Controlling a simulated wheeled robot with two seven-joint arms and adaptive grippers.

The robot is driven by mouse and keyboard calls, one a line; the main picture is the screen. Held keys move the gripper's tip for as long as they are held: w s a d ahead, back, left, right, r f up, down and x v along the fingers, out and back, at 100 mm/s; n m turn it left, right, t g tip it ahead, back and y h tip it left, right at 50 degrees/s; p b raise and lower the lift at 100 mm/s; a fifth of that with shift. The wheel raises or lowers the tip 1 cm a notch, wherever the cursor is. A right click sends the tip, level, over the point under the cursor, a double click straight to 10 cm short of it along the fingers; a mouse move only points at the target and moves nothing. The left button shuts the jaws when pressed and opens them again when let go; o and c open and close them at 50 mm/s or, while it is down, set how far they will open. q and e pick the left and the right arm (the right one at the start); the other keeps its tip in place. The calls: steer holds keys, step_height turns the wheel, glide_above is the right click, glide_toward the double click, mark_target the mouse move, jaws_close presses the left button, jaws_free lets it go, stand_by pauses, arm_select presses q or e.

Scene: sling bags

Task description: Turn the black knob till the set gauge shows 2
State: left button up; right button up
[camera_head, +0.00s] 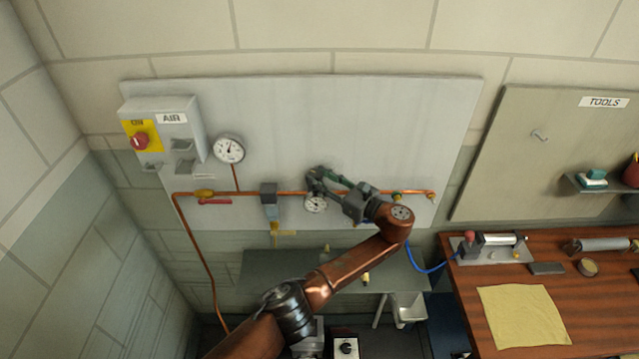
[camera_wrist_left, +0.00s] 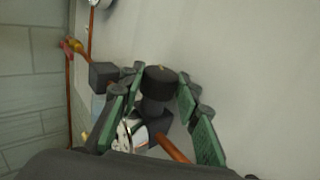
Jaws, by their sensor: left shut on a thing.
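The black knob (camera_wrist_left: 160,80) stands between the two green fingers of my left gripper (camera_wrist_left: 158,100) in the left wrist view. It has a small yellowish mark on its top. In the head view my left gripper (camera_head: 322,180) is at the copper pipe on the grey panel and largely covers the knob. It is shut on the knob. The small white set gauge (camera_head: 316,204) is just below the gripper; its dial is too small to read. In the wrist view the gauge (camera_wrist_left: 131,135) is partly behind a finger. My right gripper is not in view.
On the same panel are a larger gauge (camera_head: 229,149), an AIR switch box (camera_head: 166,135) with a red knob, and a red-handled valve (camera_head: 213,201). A grey filter unit (camera_head: 269,205) sits left of the gripper. A wooden bench (camera_head: 590,305) stands at right.

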arm_select(q)
steer(key=shift+n+g+y+b, duration=0.4)
steer(key=shift+g+b, duration=0.05)
steer(key=shift+g, duration=0.05)
steer(key=o, duration=1.2)
steer(key=shift+c, duration=0.2)
steer(key=shift+d, duration=0.15)
steer(key=v, duration=0.7)
steer(key=shift+s+d, duration=0.25)
steer(key=shift+d, duration=0.05)
